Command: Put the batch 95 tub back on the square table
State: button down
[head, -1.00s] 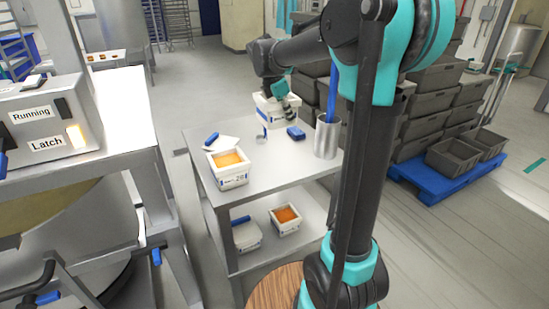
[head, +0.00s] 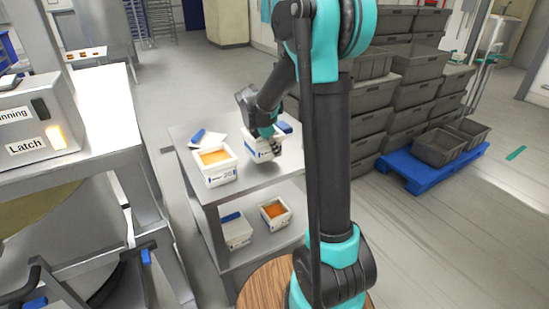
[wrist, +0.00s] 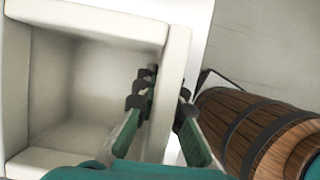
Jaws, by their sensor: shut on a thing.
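My gripper (head: 272,149) is shut on the wall of a white tub (head: 258,148) with a blue band, its label too small to read. In the wrist view the fingers (wrist: 160,105) straddle the wall of this tub (wrist: 20,75), and its inside looks empty. The tub is over the grey two-level table (head: 270,177), right of another white tub (head: 222,176) marked 20 with orange contents. I cannot tell whether the held tub touches the tabletop. I cannot read 95 on any tub.
A white tub with orange contents (head: 275,214) and a white tub with a blue item on top (head: 237,232) sit on the lower shelf. A blue item (head: 197,135) lies at the table's back left. A wooden barrel (head: 255,287) stands in front. Grey crates (head: 407,95) are stacked at right.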

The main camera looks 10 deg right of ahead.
aim_at(274, 157)
jog(key=shift+f, duration=1.65)
jog(key=c, duration=1.6)
grip_release()
jog(key=shift+f, duration=0.1)
jog(key=v, duration=1.2)
jog(key=shift+d, duration=0.15)
jog(key=shift+s+d, duration=0.1)
jog(key=shift+s, duration=0.2)
jog(key=s+d+f+m+t+y, duration=0.1)
jog(key=s+f+m, duration=0.3)
jog(key=s+m, duration=0.3)
jog(key=s+d+f+m+t+y, duration=0.1)
jog(key=s+d+f+m+y, duration=0.1)
jog(key=s+f+m, duration=0.2)
jog(key=s+d+f+m+y, duration=0.1)
jog(key=s+f+m, duration=0.3)
jog(key=s+m, duration=0.6)
jog(key=shift+s+d+f+m+t, duration=0.1)
jog(key=shift+s+d+m+t, duration=0.1)
jog(key=shift+s, duration=0.45)
jog(key=shift+s+d+f+m+t, duration=0.1)
jog(key=shift+s+t, duration=0.1)
jog(key=shift+s, duration=0.45)
